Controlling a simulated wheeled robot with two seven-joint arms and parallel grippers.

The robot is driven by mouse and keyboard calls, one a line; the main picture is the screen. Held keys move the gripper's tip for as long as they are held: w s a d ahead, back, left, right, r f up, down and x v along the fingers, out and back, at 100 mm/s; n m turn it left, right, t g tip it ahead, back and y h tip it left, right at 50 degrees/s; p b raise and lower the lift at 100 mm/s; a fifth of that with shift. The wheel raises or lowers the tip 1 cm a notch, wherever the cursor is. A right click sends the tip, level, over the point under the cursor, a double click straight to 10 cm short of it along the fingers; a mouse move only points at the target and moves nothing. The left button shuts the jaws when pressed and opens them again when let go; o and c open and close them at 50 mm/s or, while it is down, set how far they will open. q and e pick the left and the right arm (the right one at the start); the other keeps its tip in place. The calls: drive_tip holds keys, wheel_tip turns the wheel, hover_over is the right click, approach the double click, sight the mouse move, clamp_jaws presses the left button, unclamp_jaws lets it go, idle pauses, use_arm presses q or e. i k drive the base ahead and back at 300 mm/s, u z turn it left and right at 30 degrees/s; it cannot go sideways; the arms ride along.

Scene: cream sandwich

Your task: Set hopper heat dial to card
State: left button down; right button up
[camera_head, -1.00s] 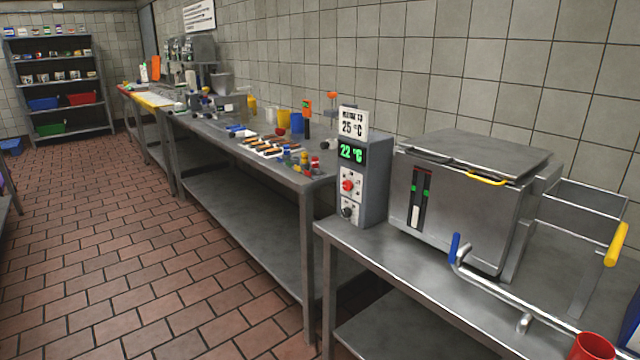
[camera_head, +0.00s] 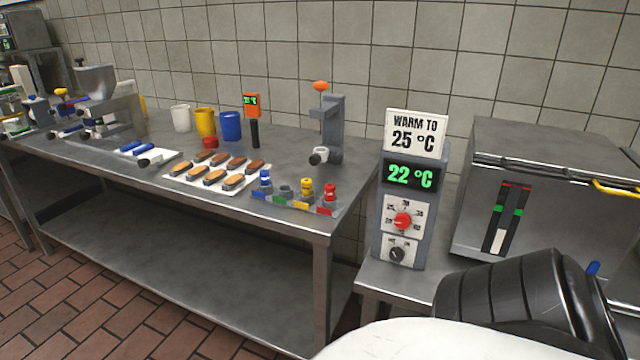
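The control box (camera_head: 379,219) stands at the left end of the right-hand steel table. A white card (camera_head: 415,133) on top of it reads "WARM TO 25 °C". The green display (camera_head: 410,176) below reads 22 °C. Under it is a red dial (camera_head: 402,221) on a white numbered scale, and lower down a black dial (camera_head: 396,254). The small scale numbers are hard to read, so I cannot tell the red dial's exact setting. A black and white part of my own arm fills the bottom right. Neither gripper shows.
A steel hopper (camera_head: 560,215) with a yellow handle and a level gauge stands right of the box. The left table (camera_head: 240,215) holds a tray of sandwich biscuits (camera_head: 186,182), coloured bottles, cups (camera_head: 230,127) and a stand (camera_head: 331,135). Floor is open at lower left.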

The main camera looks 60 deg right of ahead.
sight(402, 221)
drive_tip(key=i, duration=1.25)
drive_tip(key=z, duration=2.45)
